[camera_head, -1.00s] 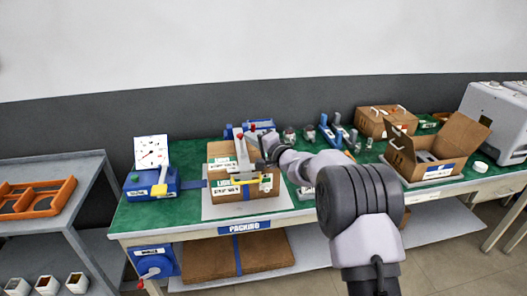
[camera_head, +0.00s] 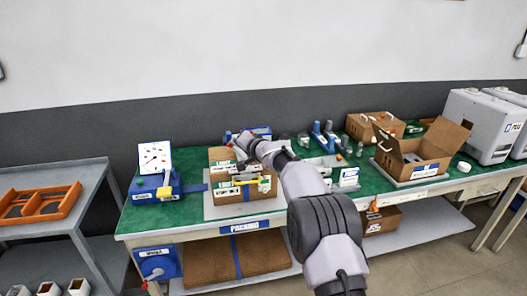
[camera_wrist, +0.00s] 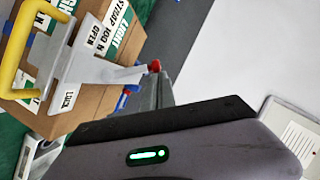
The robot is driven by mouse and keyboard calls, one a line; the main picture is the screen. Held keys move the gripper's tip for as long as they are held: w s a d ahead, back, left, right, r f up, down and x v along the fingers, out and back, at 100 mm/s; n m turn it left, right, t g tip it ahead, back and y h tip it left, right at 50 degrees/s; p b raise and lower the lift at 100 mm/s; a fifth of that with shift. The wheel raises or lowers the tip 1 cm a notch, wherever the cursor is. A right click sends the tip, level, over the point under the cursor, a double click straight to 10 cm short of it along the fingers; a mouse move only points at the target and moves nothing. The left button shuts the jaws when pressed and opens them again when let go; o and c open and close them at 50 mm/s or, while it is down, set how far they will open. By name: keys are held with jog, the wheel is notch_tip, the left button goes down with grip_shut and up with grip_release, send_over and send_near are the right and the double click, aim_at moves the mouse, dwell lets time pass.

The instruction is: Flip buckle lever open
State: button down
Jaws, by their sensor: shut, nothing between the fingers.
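A cardboard box (camera_head: 262,190) with a white label and a grey strap buckle stands on a pale mat on the green bench. In the wrist view, the buckle's grey lever (camera_wrist: 108,72) ends in a red tip (camera_wrist: 154,66), beside printed "OPEN" and "LOCK" labels. My gripper (camera_head: 243,143) is shut and empty, above the back of the box and close to the lever's end. I cannot tell whether it touches the lever.
A blue device with a white dial (camera_head: 154,157) stands left of the box. An open carton (camera_head: 425,152) and grey machines (camera_head: 484,125) stand to the right. A blue device (camera_head: 262,131) is behind the box. A grey shelf with an orange tray (camera_head: 40,203) is at the left.

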dwell(0.5)
jog(key=w+d+r+b+v, duration=0.1)
jog(key=b+v, duration=0.2)
jog(key=v, duration=1)
jog(key=shift+w+d+b, duration=0.3)
jog(key=shift+w+b, duration=0.1)
jog(key=shift+w, duration=0.05)
jog(key=shift+r, duration=0.1)
